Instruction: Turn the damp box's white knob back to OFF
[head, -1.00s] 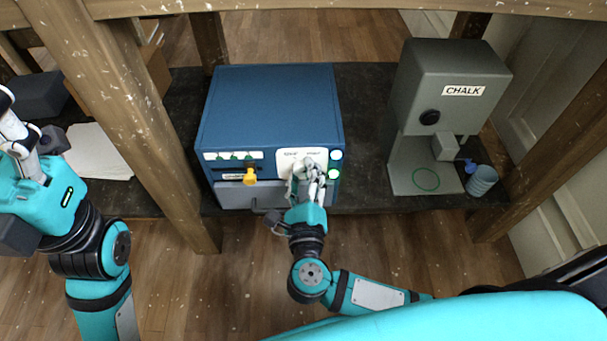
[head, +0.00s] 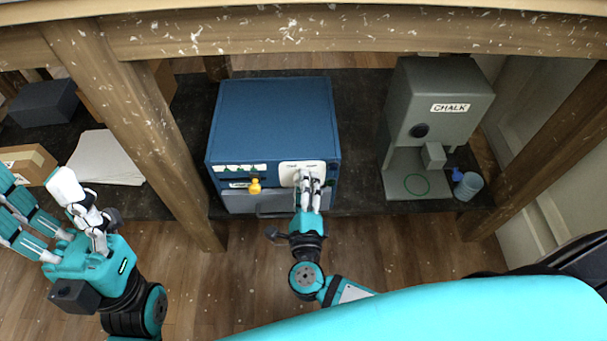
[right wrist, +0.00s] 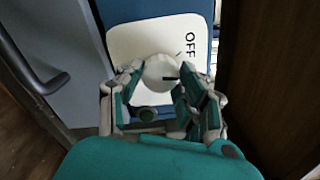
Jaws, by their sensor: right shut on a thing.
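The damp box (head: 272,115) is a blue cabinet on the dark shelf, with a white knob plate (head: 288,172) at the right of its front. My right gripper (head: 310,182) is in front of this plate and hides the knob in the head view. In the right wrist view the white knob (right wrist: 158,70) sits between the fingers of my right gripper (right wrist: 162,84), which are shut on it. My left gripper (head: 50,205) is open and empty at the far left.
A yellow knob (head: 255,186) is left of the white plate. A grey CHALK machine (head: 440,95) and a blue-grey cup (head: 468,186) stand to the right. Wooden posts (head: 140,140) frame the shelf. White paper (head: 105,158) and a cardboard box (head: 28,163) lie left.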

